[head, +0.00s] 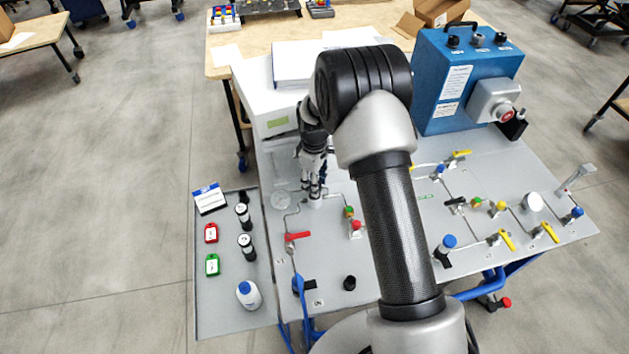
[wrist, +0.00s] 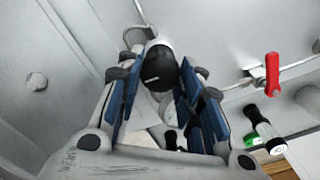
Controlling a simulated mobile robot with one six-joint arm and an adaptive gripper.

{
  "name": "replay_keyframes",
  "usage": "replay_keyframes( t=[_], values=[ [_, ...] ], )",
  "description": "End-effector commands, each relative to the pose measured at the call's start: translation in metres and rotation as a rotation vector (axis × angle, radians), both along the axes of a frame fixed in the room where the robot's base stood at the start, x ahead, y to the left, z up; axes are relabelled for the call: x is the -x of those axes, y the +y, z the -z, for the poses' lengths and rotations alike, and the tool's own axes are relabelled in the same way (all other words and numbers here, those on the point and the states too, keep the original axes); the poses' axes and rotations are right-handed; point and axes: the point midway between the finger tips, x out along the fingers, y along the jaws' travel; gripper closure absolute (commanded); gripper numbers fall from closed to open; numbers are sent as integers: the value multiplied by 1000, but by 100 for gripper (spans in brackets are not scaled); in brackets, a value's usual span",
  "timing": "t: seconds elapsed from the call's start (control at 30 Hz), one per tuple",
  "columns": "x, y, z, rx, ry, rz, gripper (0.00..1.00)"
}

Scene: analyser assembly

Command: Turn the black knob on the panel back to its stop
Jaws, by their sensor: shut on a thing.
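My gripper (head: 315,188) points down at the left part of the grey panel (head: 385,270), beside the white box. In the wrist view my gripper (wrist: 157,85) has its blue-padded fingers on both sides of the black knob (wrist: 158,66) and is shut on it. The knob sits on a pale fitting joined to thin pipes. In the head view the fingers hide most of the knob, and only the pale fitting (head: 315,203) below them shows. I cannot tell the knob's angle.
A red lever (head: 297,236) stands nearby on the panel, with green and red knobs (head: 353,220) to the right. The white box (head: 262,95) is close behind my gripper. A side tray (head: 225,315) holds bottles and tags. A blue unit (head: 440,80) stands at the back right.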

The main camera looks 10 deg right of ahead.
Motion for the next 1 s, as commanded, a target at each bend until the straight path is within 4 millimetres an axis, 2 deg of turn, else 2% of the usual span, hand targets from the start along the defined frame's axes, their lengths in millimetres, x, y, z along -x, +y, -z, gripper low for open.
replay_keyframes(
  t=[0.3,0.73,0.77,1.0],
  values=[
    [0,0,0,0,0,-79,90],
    [0,0,0,0,0,-87,90],
    [0,0,0,0,0,-87,64],
    [0,0,0,0,0,-86,48]
  ],
)
